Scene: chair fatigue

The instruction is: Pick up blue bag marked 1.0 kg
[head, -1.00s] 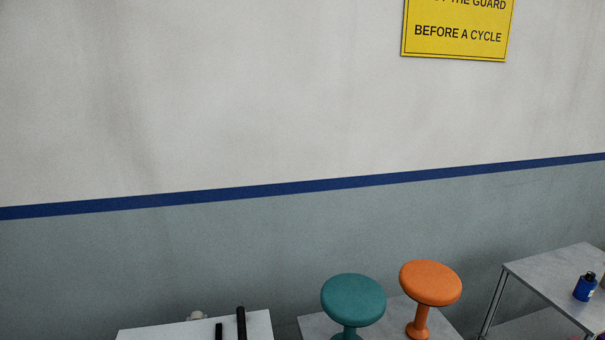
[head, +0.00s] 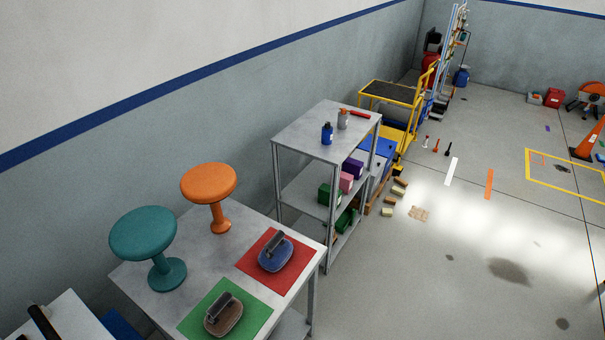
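No marking of 1.0 kg is readable from here. A blue oval bag-like item (head: 276,254) with a dark grey handle on top lies on a red mat (head: 298,247) at the right of the near table. A similar brown item (head: 223,315) with a dark handle lies on a green mat (head: 256,323) in front of it. Neither of my grippers shows in the head view.
A teal stool (head: 143,234) and an orange stool (head: 209,185) stand on the near table (head: 205,262). Beyond it is a metal shelf (head: 300,130) with a blue bottle (head: 327,134) and coloured blocks. Open floor (head: 440,270) lies to the right.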

